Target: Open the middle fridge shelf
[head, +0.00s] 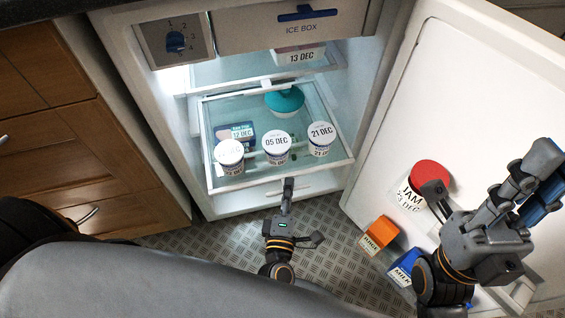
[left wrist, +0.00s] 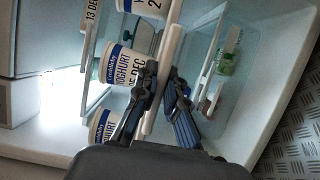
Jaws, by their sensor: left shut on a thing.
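The middle fridge shelf (head: 245,184) is a glass shelf with a white rim, and it juts forward from the open fridge. Several items stand on it, including three white yoghurt pots (head: 277,150). My left gripper (head: 288,186) is at the middle of the shelf's front edge. In the left wrist view its fingers (left wrist: 164,100) lie on both sides of the white rim (left wrist: 174,52), shut on it. My right gripper (head: 487,185) is at the right, in front of the fridge door, with its fingers spread and nothing visible between them.
The fridge door (head: 475,95) stands wide open at the right, holding a red-lidded jam jar (head: 428,176), an orange juice carton (head: 379,236) and a blue milk carton (head: 404,266). The ice box (head: 295,30) is above. Wooden cabinets (head: 95,140) stand left.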

